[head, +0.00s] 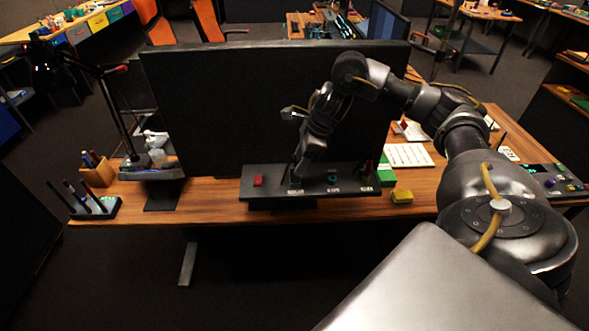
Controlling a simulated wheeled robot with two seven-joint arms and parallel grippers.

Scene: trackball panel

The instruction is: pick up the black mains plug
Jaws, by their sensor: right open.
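My right arm reaches in from the right, over the desk. My right gripper (298,174) points down at the dark panel (313,192), at the second spot from the left, and is open. A small dark shape at the fingertips may be the black mains plug, but it blends with the gripper and panel, so I cannot tell it apart surely. I cannot tell whether the fingers touch it. My left gripper is not in view.
The panel also bears a red block (258,181), a teal piece (333,179) and a dark red piece (367,172). A large black monitor (230,110) stands behind it. A yellow block (402,196) lies to the right. A pen holder (97,208) stands at the left.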

